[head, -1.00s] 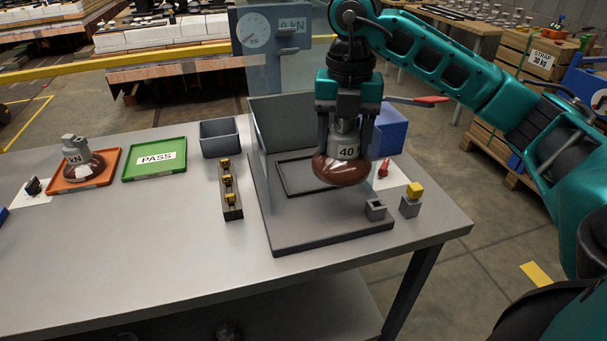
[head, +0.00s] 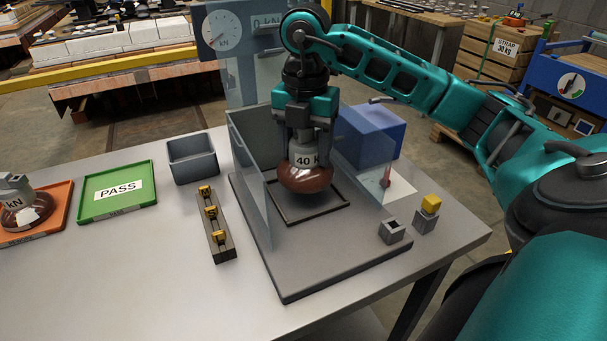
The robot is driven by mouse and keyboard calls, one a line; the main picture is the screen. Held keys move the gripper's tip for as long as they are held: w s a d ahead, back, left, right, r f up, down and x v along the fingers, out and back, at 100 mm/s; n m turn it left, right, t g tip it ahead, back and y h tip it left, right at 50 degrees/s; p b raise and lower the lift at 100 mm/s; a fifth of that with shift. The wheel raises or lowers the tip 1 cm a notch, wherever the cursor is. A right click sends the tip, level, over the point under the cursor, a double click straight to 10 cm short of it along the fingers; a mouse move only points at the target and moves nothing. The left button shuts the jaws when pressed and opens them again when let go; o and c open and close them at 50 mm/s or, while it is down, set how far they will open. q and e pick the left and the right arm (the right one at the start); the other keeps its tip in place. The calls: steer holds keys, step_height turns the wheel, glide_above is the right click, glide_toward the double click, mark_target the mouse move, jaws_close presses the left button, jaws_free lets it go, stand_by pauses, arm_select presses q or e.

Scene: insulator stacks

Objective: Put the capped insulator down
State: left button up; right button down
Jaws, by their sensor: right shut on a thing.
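My right gripper (head: 303,140) is shut on the metal cap of a brown insulator (head: 305,178) marked "40 k", the rest of the label being cut off by a finger. The insulator hangs upright, cap up, inside the grey test stand (head: 335,258), over the back part of a dark square frame (head: 312,216) on its base. I cannot tell whether its underside touches the base. Another brown capped insulator (head: 22,212) sits in the orange tray (head: 55,222) at the far left. The green PASS tray (head: 118,208) is empty. My left gripper is not in view.
Clear panels (head: 250,185) flank the insulator. A dial gauge (head: 222,30) stands behind. A grey bin (head: 192,160), a rack with several yellow-topped pieces (head: 216,238), a blue box (head: 372,138) and small grey blocks (head: 392,231) stand around. The front tabletop is clear.

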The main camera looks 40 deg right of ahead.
mark_target(305, 169)
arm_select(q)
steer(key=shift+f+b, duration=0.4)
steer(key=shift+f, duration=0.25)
arm_select(e)
steer(key=shift+f, duration=2.25)
steer(key=shift+f, duration=0.1)
steer(key=shift+c, duration=1.3)
jaws_free()
steer(key=shift+f, duration=0.1)
step_height(305, 169, up, 12)
steer(key=p, duration=0.3)
steer(key=shift+f+p, duration=0.1)
steer(key=shift+p, duration=0.25)
steer(key=shift+r, duration=0.2)
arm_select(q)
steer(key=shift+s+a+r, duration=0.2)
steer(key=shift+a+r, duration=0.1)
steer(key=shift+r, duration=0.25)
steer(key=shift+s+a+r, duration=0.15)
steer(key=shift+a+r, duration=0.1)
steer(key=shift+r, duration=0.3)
